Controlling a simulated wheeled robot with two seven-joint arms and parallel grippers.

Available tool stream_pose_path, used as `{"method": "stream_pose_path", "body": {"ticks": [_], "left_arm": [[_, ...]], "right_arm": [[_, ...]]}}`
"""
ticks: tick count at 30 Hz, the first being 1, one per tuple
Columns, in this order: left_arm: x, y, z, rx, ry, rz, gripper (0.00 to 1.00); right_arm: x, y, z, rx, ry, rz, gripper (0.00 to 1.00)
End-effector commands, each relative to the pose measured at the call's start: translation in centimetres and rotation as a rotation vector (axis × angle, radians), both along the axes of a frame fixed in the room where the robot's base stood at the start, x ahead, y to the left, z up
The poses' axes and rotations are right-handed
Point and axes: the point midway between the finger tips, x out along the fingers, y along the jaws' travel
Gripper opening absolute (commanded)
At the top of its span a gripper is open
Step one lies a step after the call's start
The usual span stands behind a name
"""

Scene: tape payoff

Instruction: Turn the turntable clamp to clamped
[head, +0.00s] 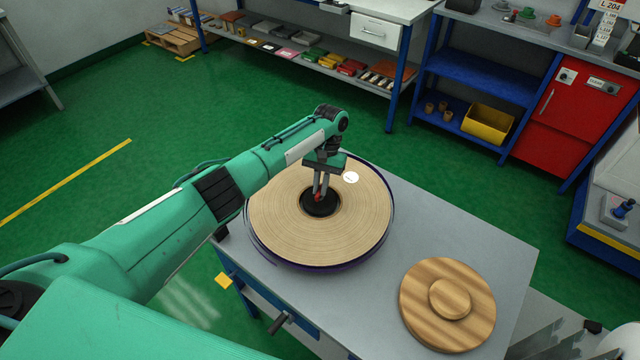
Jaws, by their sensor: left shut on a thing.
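A large tan tape roll (277,231) lies on the turntable, whose dark purple rim (386,232) shows around it, on the grey table. The turntable clamp (321,205) is a black round hub at the roll's centre with a small red part on it. My left gripper (319,196) comes down over the hub, its fingers shut on the red part of the clamp. The fingers partly hide the red part, so I cannot tell its exact position. My right gripper is not in view.
A round wooden disc (418,310) with a smaller disc on top lies at the table's front right. The grey tabletop (450,235) is bare between it and the roll. Shelving, a yellow bin (487,124) and a red cabinet (570,110) stand behind, across green floor.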

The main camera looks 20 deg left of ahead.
Motion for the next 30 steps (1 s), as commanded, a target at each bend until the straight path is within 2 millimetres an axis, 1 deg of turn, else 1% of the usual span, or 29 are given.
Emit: {"method": "stream_pose_path", "body": {"ticks": [6, 12, 19, 30], "left_arm": [[0.06, -0.13, 0.22, 0.001, -0.003, -0.156, 0.00], [0.07, -0.16, 0.21, -0.001, -0.003, -0.253, 0.00], [0.08, -0.16, 0.17, -0.001, -0.004, -0.306, 0.00], [0.11, -0.18, 0.16, 0.000, -0.005, -0.317, 0.00]], "right_arm": [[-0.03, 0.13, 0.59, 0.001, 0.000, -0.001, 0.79], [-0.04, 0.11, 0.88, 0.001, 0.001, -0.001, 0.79], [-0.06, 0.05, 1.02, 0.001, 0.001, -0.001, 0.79], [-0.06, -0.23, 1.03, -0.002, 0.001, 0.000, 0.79]]}}
